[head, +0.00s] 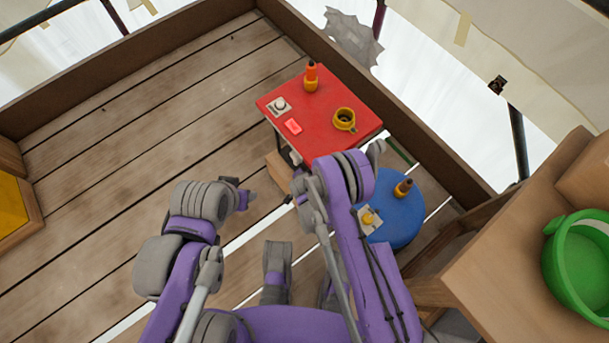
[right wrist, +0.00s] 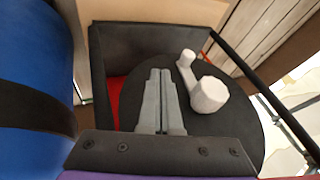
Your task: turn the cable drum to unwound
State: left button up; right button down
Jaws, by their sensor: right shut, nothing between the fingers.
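The cable drum shows in the right wrist view as a dark round disc (right wrist: 245,130) with a pale grey crank on its face. The crank has a faceted hub (right wrist: 208,95) and a small knob (right wrist: 187,58) on a short arm. My right gripper (right wrist: 160,73) is shut and empty, its fingers in front of the disc and left of the hub. I cannot tell whether they touch the disc. In the head view my right arm hides most of this spot under the red table. My left gripper (head: 249,198) hangs over the plank floor, away from the drum; its jaw opening is unclear.
The red table (head: 330,82) carries an orange-handled tool (head: 311,78), a yellow ring (head: 344,119) and a white knob (head: 280,104). A blue round stool (head: 402,222) stands close beside my right arm. A green bucket (head: 577,262) sits at right.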

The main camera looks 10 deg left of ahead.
jog(key=w+a+f, duration=0.3)
jog(key=w+f, duration=0.1)
jog(key=shift+w+b, duration=0.3)
jog(key=shift+w, duration=0.05)
jog(key=shift+w+a+f+b, duration=0.1)
jog(key=shift+w+f+b, duration=0.05)
jog(key=shift+b, duration=0.25)
